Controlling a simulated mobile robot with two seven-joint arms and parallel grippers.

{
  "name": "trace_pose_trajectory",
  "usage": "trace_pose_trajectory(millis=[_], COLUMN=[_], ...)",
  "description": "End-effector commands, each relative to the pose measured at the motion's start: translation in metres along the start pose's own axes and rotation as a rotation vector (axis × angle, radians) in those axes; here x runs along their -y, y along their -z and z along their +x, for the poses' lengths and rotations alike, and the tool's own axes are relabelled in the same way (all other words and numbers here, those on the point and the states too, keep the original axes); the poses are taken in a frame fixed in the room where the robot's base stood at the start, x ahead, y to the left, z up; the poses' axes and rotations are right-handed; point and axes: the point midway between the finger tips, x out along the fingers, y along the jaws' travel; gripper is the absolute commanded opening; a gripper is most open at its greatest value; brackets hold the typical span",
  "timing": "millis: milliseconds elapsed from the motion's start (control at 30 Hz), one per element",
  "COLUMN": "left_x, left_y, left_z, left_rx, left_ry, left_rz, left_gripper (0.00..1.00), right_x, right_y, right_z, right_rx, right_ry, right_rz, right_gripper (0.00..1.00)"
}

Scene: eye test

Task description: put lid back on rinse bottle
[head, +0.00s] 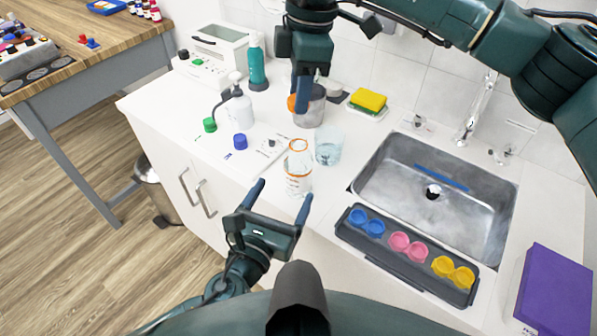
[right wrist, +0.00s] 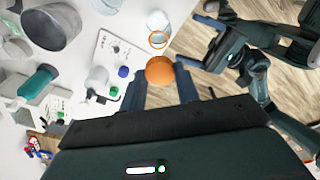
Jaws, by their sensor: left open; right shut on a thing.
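The rinse bottle (head: 298,182) is clear with an orange neck ring and orange print. It stands open and upright near the counter's front edge. It also shows in the right wrist view (right wrist: 158,40). My right gripper (head: 299,106) is shut on the orange lid (head: 291,103), raised behind the bottle in the head view. The right wrist view shows the round lid (right wrist: 160,70) between the fingertips. My left gripper (head: 281,194) is open and empty. Its fingers point toward the bottle from the front, and no contact shows.
A clear beaker (head: 328,146) stands close right of the bottle. Left are a blue cap (head: 240,141), a green cap (head: 210,125) and a white pump bottle (head: 239,106). A grey jar (head: 310,112) is behind. The sink (head: 460,215) and a dark cup tray (head: 392,262) lie right.

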Motion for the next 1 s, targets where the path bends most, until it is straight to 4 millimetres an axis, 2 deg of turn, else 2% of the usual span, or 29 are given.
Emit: trace_pose_trajectory(millis=[500,700,1000], left_x=[0.0,0.0,0.0], left_y=[-0.001,0.0,0.0], left_z=[0.091,0.108,0.111], left_rx=[0.001,0.0,0.0], left_ry=[-0.001,-0.001,0.0], left_rz=[-0.003,-0.003,-0.003], left_gripper=[0.78,0.78,0.78], right_x=[0.0,0.0,0.0], right_y=[0.0,0.0,0.0], right_z=[0.0,0.0,0.0], right_rx=[0.0,0.0,0.0], right_ry=[0.0,0.0,0.0], right_rz=[-0.001,-0.001,-0.001], right_gripper=[0.11,0.11,0.11])
